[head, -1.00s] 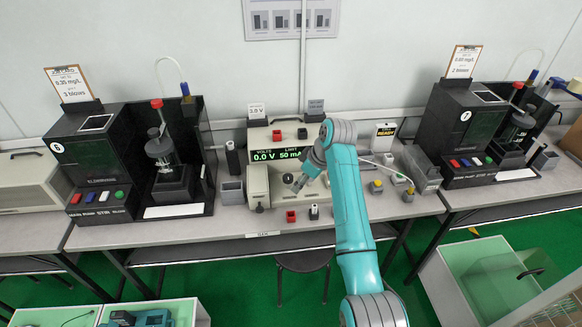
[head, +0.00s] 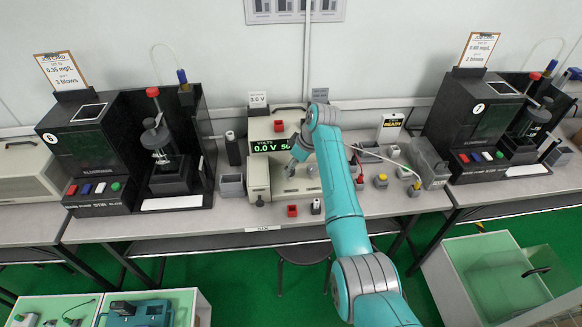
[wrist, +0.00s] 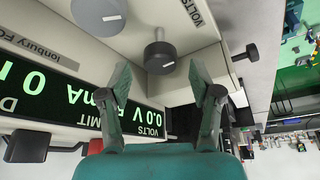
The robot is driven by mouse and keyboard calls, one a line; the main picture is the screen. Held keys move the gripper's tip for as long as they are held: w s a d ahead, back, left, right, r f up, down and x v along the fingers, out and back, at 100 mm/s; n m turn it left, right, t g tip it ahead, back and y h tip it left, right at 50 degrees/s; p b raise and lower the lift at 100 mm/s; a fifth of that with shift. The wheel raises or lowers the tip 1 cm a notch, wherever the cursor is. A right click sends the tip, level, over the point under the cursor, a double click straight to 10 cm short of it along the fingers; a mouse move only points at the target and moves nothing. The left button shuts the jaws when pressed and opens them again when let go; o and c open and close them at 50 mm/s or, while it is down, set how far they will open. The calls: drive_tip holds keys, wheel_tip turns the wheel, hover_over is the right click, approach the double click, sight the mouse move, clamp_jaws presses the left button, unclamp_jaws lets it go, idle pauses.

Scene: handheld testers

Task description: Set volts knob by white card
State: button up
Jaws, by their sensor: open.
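The white card (head: 258,99) stands on top of the power supply (head: 258,178) and appears to read 3.0 V. The green display (head: 270,146) shows VOLTS 0.0 V; it also shows upside down in the wrist view (wrist: 38,88). The volts knob (wrist: 160,58) is a black knob with a white pointer mark, beside a VOLTS label. My gripper (wrist: 161,84) is open, its two fingers apart just short of the knob and not visibly touching it. In the head view my gripper (head: 292,166) is at the supply's front, hiding the knob.
A grey knob (wrist: 98,14) sits close to the volts knob. A black post (wrist: 245,53) sticks out on the other side. A red terminal block (head: 292,210) and small coloured parts lie on the bench. Black testers (head: 85,150) and (head: 480,125) flank the supply.

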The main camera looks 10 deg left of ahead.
drive_tip(key=shift+x, duration=0.75)
drive_tip(key=c, duration=1.1)
drive_tip(key=shift+c, duration=0.2)
